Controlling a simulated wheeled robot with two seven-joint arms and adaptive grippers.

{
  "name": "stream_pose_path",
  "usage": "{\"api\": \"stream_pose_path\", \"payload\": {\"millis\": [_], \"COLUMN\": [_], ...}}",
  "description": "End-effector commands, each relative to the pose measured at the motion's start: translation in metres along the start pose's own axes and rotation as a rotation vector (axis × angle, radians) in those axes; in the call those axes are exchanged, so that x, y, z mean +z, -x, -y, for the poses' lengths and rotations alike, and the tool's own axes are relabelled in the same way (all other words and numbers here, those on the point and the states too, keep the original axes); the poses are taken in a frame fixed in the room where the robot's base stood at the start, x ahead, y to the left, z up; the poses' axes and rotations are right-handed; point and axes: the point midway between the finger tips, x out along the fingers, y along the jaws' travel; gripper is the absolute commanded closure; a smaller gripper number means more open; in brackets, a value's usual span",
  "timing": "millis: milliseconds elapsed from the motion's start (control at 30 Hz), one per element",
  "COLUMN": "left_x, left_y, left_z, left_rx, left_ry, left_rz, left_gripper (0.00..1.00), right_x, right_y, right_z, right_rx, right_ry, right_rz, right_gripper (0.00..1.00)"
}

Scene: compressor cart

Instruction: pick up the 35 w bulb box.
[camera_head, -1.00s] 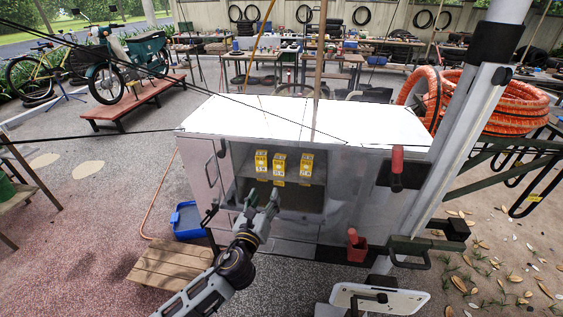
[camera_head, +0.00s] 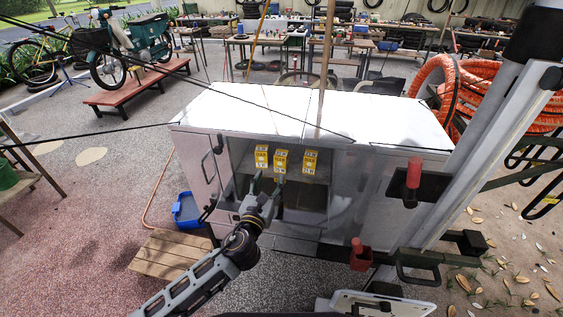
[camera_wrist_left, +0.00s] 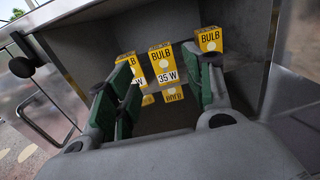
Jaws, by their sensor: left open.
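Three yellow-and-white bulb boxes stand in a row inside the open compartment of the cart (camera_head: 345,185). The middle one reads 35 W in the left wrist view (camera_wrist_left: 163,66); this 35 W bulb box is also the middle one in the head view (camera_head: 281,161). Its neighbours are a left box (camera_head: 262,157) and a right box (camera_head: 310,162); their wattages are not readable. My left gripper (camera_head: 267,182) is open and empty at the compartment's mouth. In the left wrist view its green-padded fingers (camera_wrist_left: 157,80) spread to either side of the 35 W box, short of it. My right gripper is not seen.
The compartment's side walls and the open door (camera_head: 197,170) at left bound the space around the boxes. A blue bin (camera_head: 186,211) and a wooden pallet stand (camera_head: 170,252) are on the ground at left. Red-handled parts (camera_head: 413,173) stick out at the cart's right.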

Motion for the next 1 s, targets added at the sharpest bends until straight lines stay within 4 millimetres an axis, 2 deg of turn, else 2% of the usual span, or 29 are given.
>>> {"api": "stream_pose_path", "payload": {"millis": [267,800,1000], "left_x": [0.001,0.000,0.000], "left_y": [-0.014,-0.070,-0.084], "left_z": [0.000,-0.001,0.000], "left_rx": [0.001,0.001,0.001], "left_ry": [0.000,0.000,0.001], "left_rz": [0.002,0.001,0.000], "left_gripper": [0.48,0.48,0.48], "right_x": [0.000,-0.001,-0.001], "right_y": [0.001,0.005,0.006], "right_z": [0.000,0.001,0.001], "right_rx": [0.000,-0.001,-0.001], "right_ry": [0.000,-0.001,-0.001], "right_rz": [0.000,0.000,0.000], "right_gripper": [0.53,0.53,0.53]}}
